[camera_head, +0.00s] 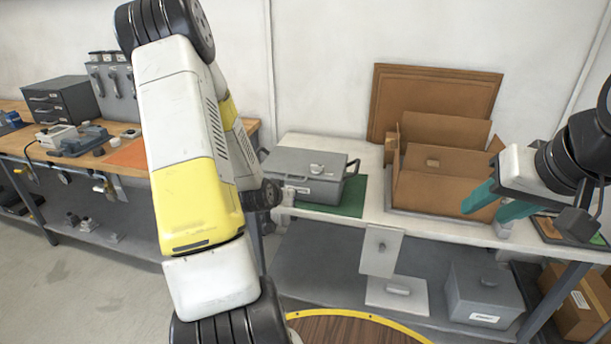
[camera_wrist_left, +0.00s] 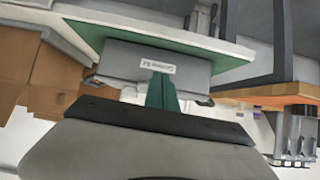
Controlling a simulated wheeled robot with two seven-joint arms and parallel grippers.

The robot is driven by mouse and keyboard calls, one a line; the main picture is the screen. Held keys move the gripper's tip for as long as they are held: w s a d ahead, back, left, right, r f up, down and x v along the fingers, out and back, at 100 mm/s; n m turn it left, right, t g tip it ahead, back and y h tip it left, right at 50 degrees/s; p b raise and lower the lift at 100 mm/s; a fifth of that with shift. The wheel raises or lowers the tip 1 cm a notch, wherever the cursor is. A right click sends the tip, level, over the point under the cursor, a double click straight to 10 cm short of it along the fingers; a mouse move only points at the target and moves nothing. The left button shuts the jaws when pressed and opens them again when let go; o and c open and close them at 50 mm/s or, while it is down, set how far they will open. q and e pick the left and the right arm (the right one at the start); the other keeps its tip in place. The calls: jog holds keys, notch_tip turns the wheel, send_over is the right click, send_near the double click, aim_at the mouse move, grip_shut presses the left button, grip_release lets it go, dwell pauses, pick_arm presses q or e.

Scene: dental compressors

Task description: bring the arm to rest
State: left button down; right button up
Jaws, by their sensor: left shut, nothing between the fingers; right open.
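My left arm (camera_head: 200,150) fills the left-centre of the head view and hides its own gripper there. In the left wrist view, my left gripper (camera_wrist_left: 161,92) shows its teal fingers shut together with nothing between them. Beyond the fingertips is a grey lidded metal box (camera_wrist_left: 190,68); whether they touch it I cannot tell. In the head view this box (camera_head: 305,172) sits on a green mat (camera_head: 352,196), just right of my left arm. My right gripper (camera_head: 491,205) is open and empty at the right, in front of the cardboard box.
An open cardboard box (camera_head: 440,185) stands on the white table (camera_head: 385,215). A grey bin (camera_head: 483,295) sits on the shelf below. A wooden workbench (camera_head: 125,155) with a grey drawer cabinet (camera_head: 62,100) is at the left. A carton (camera_head: 578,312) is at the lower right.

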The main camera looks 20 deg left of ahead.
pick_arm(q)
jog(key=s+d+r+g, duration=0.1)
jog(key=s+d+r, duration=0.2)
jog(key=r, duration=0.2)
jog(key=s+d+r+m+g, duration=0.1)
jog(key=s+d+r, duration=0.2)
jog(key=r, duration=0.3)
jog(key=s+d+r+g, duration=0.1)
jog(key=s+d+r, duration=0.15)
jog(key=r, duration=0.25)
jog(key=s+d+r+g+h, duration=0.1)
jog(key=s+d+r, duration=0.2)
jog(key=s, duration=0.5)
jog(key=s+d+r+h, duration=0.1)
jog(key=s+d+r, duration=0.3)
jog(key=s, duration=0.4)
jog(key=shift+s+r+g+h, duration=0.25)
jog(key=shift+r+g+h, duration=0.15)
jog(key=shift+r, duration=0.4)
jog(key=shift+a, duration=0.1)
